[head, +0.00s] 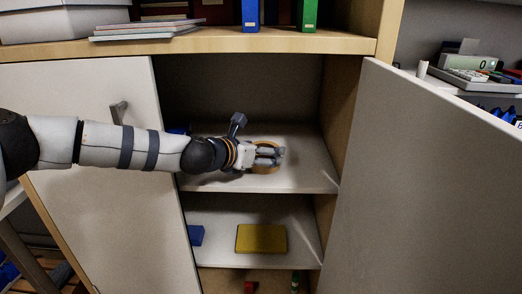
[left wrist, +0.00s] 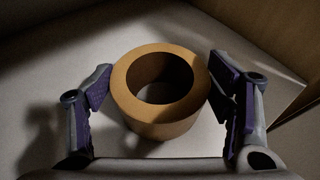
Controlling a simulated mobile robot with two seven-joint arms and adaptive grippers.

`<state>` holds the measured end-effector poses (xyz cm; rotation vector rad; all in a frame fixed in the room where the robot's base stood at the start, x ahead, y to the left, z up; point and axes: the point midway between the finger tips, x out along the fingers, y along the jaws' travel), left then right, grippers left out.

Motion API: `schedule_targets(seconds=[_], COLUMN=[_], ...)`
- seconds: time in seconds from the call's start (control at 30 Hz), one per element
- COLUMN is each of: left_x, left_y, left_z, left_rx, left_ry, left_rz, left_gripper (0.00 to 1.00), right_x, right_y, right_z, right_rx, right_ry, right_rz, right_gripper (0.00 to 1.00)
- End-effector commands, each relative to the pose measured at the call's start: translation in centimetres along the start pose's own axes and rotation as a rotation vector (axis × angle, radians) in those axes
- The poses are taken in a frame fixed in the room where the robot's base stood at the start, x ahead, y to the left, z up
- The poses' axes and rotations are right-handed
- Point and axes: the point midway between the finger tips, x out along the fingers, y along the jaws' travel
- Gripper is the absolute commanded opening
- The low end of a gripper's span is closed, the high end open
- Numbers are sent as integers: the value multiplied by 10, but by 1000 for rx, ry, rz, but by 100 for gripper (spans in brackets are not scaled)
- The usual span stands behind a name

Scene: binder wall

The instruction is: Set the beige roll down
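The beige roll (left wrist: 157,122) is a thick ring with its hollow facing up toward my left wrist camera. In the head view the roll (head: 266,169) is at the upper open shelf of the cabinet, partly hidden by my left gripper (head: 266,157). In the left wrist view the two purple-padded fingers of my left gripper (left wrist: 160,82) stand on opposite sides of the roll, pads against its outer wall. The roll is upright and right at the shelf surface; I cannot tell whether it rests its weight there. My right gripper is not in view.
The upper shelf (head: 310,178) is otherwise mostly clear, with something blue at its left. The lower shelf holds a yellow binder (head: 261,239) and a blue item (head: 196,235). Cabinet doors stand at left (head: 95,190) and right (head: 425,190). Two binders stand on top.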

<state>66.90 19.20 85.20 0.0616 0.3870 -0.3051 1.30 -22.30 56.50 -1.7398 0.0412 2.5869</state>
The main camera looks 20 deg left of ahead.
Motion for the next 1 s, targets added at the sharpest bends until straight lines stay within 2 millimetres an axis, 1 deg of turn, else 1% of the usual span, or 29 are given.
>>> schedule_targets(seconds=[0.03,0.07,0.37,0.47,0.57,0.8,0.9,1.0], left_x=[0,0,0,-4,-22,-88,-108,-118], left_y=[0,0,0,0,1,0,1,0], left_z=[-1,-1,0,5,6,9,7,5], left_rx=[0,0,0,1,-2,-1,0,0], left_ry=[2,2,1,-1,-2,-7,-5,-3], left_rz=[0,0,-1,0,0,0,1,0], left_gripper=[87,93,93,93,93,93,93,93], right_x=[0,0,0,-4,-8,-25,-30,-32], right_y=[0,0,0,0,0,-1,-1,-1], right_z=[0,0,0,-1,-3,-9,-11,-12], right_rx=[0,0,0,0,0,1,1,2], right_ry=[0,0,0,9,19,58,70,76], right_rz=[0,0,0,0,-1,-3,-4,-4], right_gripper=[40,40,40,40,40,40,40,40])
